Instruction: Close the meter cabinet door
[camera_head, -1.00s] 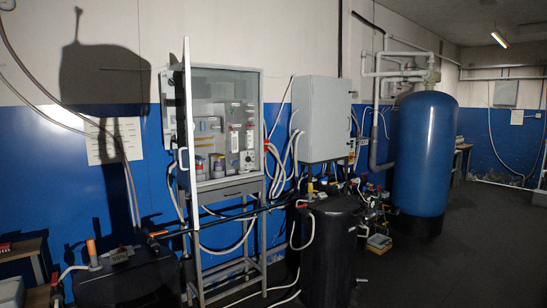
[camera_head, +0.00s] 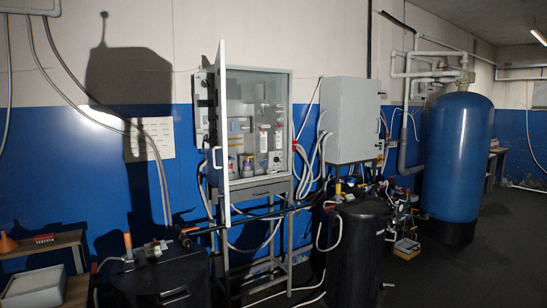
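The meter cabinet (camera_head: 291,120) is a grey box on a metal stand, left of the middle, with gauges and small devices inside. Its door (camera_head: 222,110) stands open at the cabinet's left side, swung out toward me. I see it nearly edge-on as a tall, narrow, light frame. A white handle (camera_head: 216,158) sits on it at about mid height. Neither of my grippers shows in the view.
A closed grey box (camera_head: 352,120) hangs right of the cabinet. A black tank (camera_head: 358,250) stands below it, and another black tank (camera_head: 160,280) is at front left. A blue tank (camera_head: 458,160) stands right. Dark floor (camera_head: 455,275) is clear at right.

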